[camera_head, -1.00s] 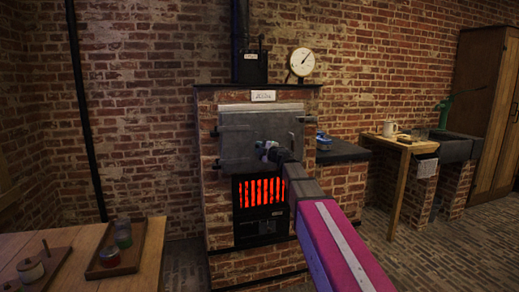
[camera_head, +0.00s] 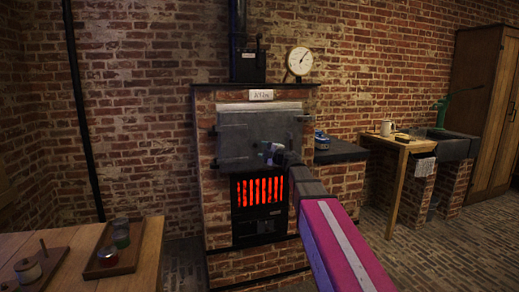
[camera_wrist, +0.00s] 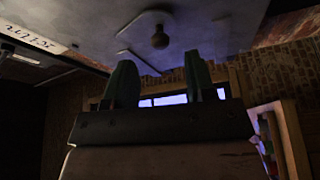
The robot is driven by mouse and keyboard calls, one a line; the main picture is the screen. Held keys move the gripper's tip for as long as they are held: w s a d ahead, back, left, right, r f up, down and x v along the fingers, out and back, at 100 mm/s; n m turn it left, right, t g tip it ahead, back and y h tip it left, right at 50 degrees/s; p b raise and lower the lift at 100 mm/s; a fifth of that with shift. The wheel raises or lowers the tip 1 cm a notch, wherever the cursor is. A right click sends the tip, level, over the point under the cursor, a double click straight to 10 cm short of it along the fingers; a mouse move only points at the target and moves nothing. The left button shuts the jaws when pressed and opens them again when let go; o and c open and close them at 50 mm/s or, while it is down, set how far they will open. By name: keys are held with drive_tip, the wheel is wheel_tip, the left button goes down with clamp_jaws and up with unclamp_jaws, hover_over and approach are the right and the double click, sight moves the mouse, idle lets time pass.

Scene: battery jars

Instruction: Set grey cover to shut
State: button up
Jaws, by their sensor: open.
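The grey cover (camera_head: 240,140) is a flat metal panel on the front of the brick kiln, above the glowing grate. A pale strip shows along its top edge. I cannot tell from the head view how far it stands from the kiln face. In the wrist view the grey cover (camera_wrist: 195,25) fills the top, with a round knob (camera_wrist: 160,38) on it. My gripper (camera_head: 272,150) is in front of the cover's lower right part, and its tips are small there. In the wrist view my gripper (camera_wrist: 160,82) has its two green fingers apart, with nothing between them, below the knob.
The kiln's barred grate (camera_head: 261,191) glows red below the cover. A white label (camera_head: 261,95) and a round gauge (camera_head: 299,61) are above. A dark ledge (camera_head: 342,151) adjoins at right. A wooden table (camera_head: 150,250) with a tray stands at left.

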drive_tip(key=v, duration=0.6)
drive_tip(key=shift+f, duration=0.1)
drive_tip(key=d+f+m+t+h, duration=0.2)
drive_tip(key=d+f+m+h, duration=0.9)
drive_tip(key=f+m+h, duration=0.15)
drive_tip(key=s+d+f+m+g+h, duration=0.1)
drive_tip(key=s+d+f+m+g, duration=0.15)
drive_tip(key=f, duration=0.35)
drive_tip(key=s+d+f+m+g+h, duration=0.2)
drive_tip(key=s+f+m+g, duration=0.15)
drive_tip(key=f, duration=0.35)
drive_tip(key=s+a+f+m+g+y, duration=0.2)
drive_tip(key=s+f+g, duration=0.3)
drive_tip(key=s+f, duration=0.3)
drive_tip(key=s+a+f+m+g+y, duration=0.2)
drive_tip(key=s+f+g, duration=0.4)
drive_tip(key=s, duration=0.7)
wheel_tip(320, 180, down, 3)
drive_tip(key=shift+r, duration=0.15)
